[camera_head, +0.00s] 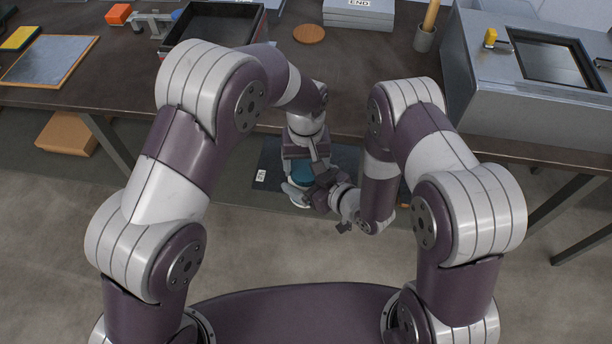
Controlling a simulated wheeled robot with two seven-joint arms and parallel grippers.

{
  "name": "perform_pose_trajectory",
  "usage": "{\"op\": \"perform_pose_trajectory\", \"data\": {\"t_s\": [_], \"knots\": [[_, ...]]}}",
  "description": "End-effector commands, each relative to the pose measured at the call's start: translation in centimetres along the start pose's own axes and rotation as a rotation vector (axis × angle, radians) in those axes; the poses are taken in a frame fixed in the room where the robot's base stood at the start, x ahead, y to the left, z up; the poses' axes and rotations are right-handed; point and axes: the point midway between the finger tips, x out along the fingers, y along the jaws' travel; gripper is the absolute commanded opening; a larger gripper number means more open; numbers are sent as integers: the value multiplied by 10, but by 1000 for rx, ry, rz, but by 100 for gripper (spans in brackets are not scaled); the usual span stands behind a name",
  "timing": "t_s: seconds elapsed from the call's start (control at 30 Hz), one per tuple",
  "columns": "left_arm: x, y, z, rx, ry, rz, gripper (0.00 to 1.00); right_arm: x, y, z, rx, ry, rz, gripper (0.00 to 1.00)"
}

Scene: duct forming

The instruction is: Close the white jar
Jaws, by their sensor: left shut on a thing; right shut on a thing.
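The white jar (296,195) is small and mostly hidden behind my grippers, in front of the table edge at the middle of the view. A teal lid (302,171) is at its top; I cannot tell whether it is seated fully. My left gripper (304,162) comes down from above and is shut on the teal lid. My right gripper (316,188) comes in from the right and is shut on the white jar's side. The fingertips are partly hidden.
The dark table (340,75) stands ahead, with a black tray (262,30), a round brown disc (309,34), a pen cup (424,40) and a large grey box (480,75). A dark panel (264,160) lies below. A cardboard box (66,133) is under the table.

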Motion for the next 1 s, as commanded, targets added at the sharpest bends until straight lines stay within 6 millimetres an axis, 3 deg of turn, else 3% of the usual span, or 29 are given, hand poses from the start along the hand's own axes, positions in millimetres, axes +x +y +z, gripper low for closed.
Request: {"op": "perform_pose_trajectory", "data": {"t_s": [0.13,0.17,0.23,0.47,0.8,1.0], "knots": [[-1,0,0,-3,2,1,38,0,0,-1,-1,2,-1,7],[-1,0,0,-3,2,1,78,0,0,-1,-1,2,-1,7],[-1,0,0,-4,2,1,100,0,0,-1,-1,2,-1,7],[-2,1,0,-4,3,3,100,0,0,-2,-3,4,-2,7],[-43,2,0,-4,3,4,100,0,0,-1,-2,2,-1,7],[-46,1,0,-5,1,2,100,0,0,-1,-1,2,0,7]]}}
